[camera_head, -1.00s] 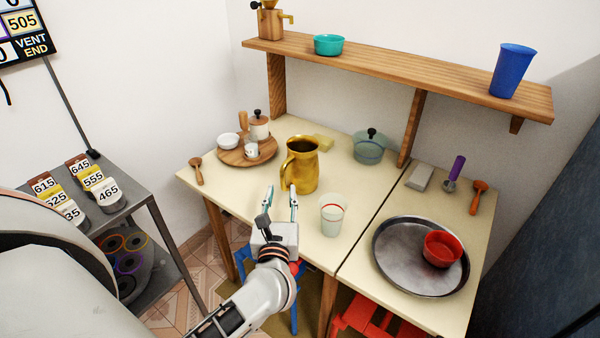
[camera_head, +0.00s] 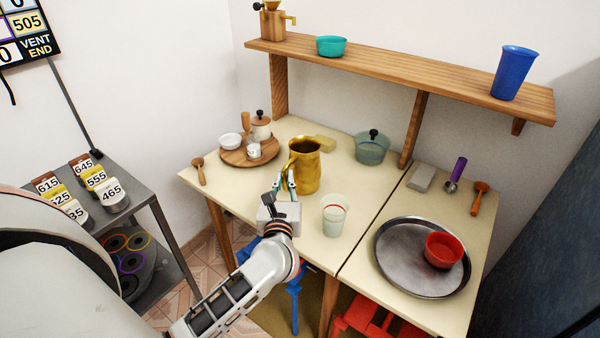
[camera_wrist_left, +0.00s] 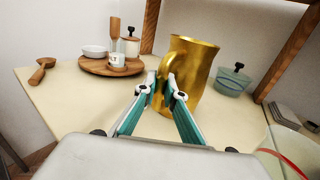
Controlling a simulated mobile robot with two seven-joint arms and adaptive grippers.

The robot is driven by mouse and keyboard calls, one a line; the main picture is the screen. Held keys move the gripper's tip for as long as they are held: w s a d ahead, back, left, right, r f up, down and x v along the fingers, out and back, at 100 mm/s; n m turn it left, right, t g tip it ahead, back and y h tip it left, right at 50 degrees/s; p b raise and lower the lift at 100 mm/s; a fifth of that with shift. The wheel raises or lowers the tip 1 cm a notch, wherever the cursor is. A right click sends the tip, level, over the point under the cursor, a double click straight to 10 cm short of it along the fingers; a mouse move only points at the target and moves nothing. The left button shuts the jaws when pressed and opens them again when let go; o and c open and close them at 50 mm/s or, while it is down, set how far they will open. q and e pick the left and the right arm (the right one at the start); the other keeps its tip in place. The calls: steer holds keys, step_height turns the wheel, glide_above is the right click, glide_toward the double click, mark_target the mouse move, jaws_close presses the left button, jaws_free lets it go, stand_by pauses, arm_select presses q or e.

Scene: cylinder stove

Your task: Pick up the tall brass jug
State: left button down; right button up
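The tall brass jug (camera_head: 306,170) stands upright on the cream table, its handle on the left side. It also shows in the left wrist view (camera_wrist_left: 193,75), with the handle toward me. My left gripper (camera_head: 284,182) is at the handle; in the left wrist view its two teal fingers (camera_wrist_left: 162,88) sit on either side of the handle, drawn in close on it. The fingertips partly hide the handle's lower part. The jug looks to be resting on the table. My right gripper is not in view.
A clear cup (camera_head: 334,216) with a red line stands just right of my left gripper. A round wooden board (camera_head: 238,158) with small vessels is behind left. A lidded glass pot (camera_head: 371,150) is behind right. A metal tray (camera_head: 395,285) holds a red bowl (camera_head: 443,250).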

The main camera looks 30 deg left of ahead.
arm_select(q)
step_height(320, 180, up, 7)
steer(key=shift+r+p, duration=0.15)
steer(key=shift+p, duration=0.9)
step_height(320, 180, up, 13)
steer(key=p, duration=0.3)
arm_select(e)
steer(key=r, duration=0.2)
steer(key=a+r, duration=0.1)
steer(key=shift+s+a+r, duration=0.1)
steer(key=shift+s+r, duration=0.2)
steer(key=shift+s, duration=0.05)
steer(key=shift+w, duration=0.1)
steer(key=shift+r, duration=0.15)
